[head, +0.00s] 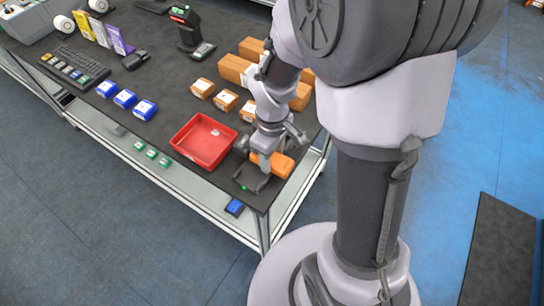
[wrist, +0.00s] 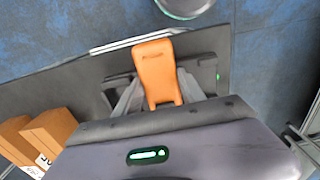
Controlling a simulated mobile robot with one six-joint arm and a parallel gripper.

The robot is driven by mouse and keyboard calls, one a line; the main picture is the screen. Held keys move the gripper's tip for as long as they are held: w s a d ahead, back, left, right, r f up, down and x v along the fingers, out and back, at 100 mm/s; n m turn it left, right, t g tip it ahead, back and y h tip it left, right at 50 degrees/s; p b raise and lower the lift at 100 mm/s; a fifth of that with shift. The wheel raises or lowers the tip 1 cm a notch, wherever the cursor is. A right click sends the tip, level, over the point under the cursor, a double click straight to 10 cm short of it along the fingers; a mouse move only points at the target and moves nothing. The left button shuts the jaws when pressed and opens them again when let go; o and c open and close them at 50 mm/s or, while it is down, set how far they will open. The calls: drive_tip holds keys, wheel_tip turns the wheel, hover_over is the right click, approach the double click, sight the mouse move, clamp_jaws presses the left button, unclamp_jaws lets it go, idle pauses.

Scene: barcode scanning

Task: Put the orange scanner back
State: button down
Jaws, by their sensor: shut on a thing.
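The orange scanner (head: 281,165) is at the front right corner of the dark table, and my gripper (head: 268,155) is shut on it from above. In the wrist view the scanner (wrist: 155,66) sits between both fingers, its broad end pointing away from my palm. A dark cradle (head: 250,179) with a small green light stands at the table's front edge, just left of and in front of the scanner. In the wrist view the cradle (wrist: 207,72) shows partly behind the scanner and fingers. I cannot tell whether the scanner touches the cradle or the table.
A red tray (head: 203,141) stands left of my gripper. Several brown boxes (head: 227,100) lie behind it. Blue boxes (head: 145,109), a keyboard (head: 74,64) and a black stand (head: 186,27) are farther left and back. A blue item (head: 234,207) is below the table's front edge.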

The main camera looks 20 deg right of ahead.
drive_tip(key=shift+f, duration=0.2)
drive_tip(key=c, duration=1)
unclamp_jaws()
drive_tip(key=shift+o, duration=0.2)
drive_tip(key=shift+r, duration=0.1)
wheel_tip(320, 180, up, 12)
drive_tip(key=p, duration=0.5)
wheel_tip(320, 180, up, 9)
drive_tip(key=m+t, duration=0.3)
drive_tip(key=m, duration=0.3)
hover_over(272, 158)
drive_tip(key=s+a, duration=0.3)
drive_tip(key=s, duration=0.1)
drive_tip(key=s+a+m+t+y+b, duration=0.2)
drive_tip(key=s+m+b, duration=0.1)
drive_tip(key=s+m, duration=0.2)
drive_tip(key=shift+s+a+r+m+t+b, duration=0.2)
drive_tip(key=shift+s+r+m+t+b, duration=0.2)
drive_tip(key=shift+s, duration=0.4)
